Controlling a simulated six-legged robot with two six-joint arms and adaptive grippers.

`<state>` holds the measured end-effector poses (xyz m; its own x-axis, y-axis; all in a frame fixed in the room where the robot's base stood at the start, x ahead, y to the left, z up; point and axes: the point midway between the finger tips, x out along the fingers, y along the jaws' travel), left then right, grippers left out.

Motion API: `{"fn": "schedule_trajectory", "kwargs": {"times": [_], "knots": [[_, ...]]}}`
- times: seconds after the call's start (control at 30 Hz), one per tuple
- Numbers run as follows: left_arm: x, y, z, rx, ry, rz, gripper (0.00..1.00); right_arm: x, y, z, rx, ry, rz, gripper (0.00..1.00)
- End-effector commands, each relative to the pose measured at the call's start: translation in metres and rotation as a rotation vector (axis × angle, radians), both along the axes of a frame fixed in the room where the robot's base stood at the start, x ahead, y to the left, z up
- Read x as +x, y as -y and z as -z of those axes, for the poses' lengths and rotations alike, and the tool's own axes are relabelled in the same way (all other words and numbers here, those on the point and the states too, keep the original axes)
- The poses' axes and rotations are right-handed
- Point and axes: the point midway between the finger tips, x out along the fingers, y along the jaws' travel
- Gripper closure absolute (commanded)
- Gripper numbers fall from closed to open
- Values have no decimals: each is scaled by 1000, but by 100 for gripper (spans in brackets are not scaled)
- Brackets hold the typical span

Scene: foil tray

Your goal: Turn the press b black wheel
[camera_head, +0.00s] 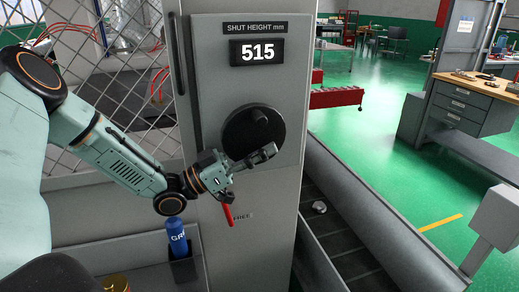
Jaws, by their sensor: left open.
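The black wheel (240,128) is a round disc on the grey press panel, with a short knob (260,117) near its upper middle. Above it, a display (257,52) reads 515 under a "SHUT HEIGHT mm" label. My left gripper (268,152) comes in from the lower left, open, with its fingers in front of the wheel's lower edge and below the knob. No object shows between the fingers. I cannot tell whether the fingers touch the wheel. The gripper hides part of the wheel's lower rim. My right gripper is not in view.
A red handle (228,214) hangs just below the gripper. A blue bottle (177,238) stands in a holder at the lower left. A wire fence (85,60) is on the left. A conveyor (345,235) with a small scrap runs along the right.

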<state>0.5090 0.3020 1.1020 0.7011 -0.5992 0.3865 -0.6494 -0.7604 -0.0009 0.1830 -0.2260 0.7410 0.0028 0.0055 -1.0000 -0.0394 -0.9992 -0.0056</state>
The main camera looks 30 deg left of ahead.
Motion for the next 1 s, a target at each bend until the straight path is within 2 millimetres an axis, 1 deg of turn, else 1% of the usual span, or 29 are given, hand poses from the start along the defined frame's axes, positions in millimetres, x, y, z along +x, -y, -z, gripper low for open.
{"fn": "schedule_trajectory", "kwargs": {"times": [0.27, 0.77, 0.8, 1.0], "knots": [[1, 1, -1, 0, 0, 0, 57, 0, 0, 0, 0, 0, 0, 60], [0, 1, 0, 0, -1, 1, 99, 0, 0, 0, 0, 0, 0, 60], [1, 1, 0, 1, -2, 1, 100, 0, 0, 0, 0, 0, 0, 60], [1, 1, 0, 2, -2, 2, 100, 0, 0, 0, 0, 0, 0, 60]]}}
